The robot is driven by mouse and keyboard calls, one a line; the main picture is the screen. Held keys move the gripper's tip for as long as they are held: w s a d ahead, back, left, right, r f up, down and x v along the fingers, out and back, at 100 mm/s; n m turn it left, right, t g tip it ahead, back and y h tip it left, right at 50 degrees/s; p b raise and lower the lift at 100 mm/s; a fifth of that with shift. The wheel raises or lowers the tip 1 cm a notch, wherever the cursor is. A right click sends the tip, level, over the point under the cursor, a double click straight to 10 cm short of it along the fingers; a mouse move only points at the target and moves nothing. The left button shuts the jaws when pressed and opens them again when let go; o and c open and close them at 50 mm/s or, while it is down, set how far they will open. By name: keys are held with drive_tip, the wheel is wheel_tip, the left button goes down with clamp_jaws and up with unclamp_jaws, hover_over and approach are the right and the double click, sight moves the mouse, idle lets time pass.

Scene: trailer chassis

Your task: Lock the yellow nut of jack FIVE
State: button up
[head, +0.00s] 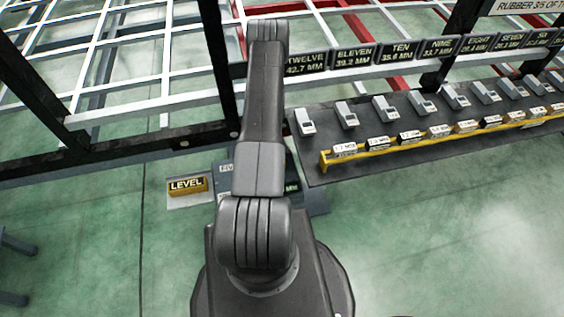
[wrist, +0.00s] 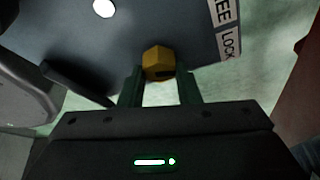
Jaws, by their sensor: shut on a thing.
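In the wrist view a yellow faceted nut (wrist: 157,61) with a dark mark on its lower face sits at the edge of a dark grey plate (wrist: 130,40). My gripper (wrist: 160,80) has its two dark green fingers on either side of the nut, shut on it. A white label strip (wrist: 225,35) to the right of the nut reads "LOCK" and a cut-off word ending in "EE". No jack number shows in this view.
The head view shows a row of signs from TWELVE (head: 305,63) to SIX above a dark shelf (head: 330,165) with grey blocks. A yellow rail (head: 405,145) carries small labelled pieces. A yellow LEVEL block (head: 187,185) lies left of my arm. Green floor is open at lower right.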

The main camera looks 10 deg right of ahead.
drive_tip(key=shift+m, duration=0.7)
drive_tip(key=shift+g, duration=0.3)
drive_tip(key=o, duration=1)
wheel_tip(320, 180, up, 10)
drive_tip(key=shift+p, duration=0.7)
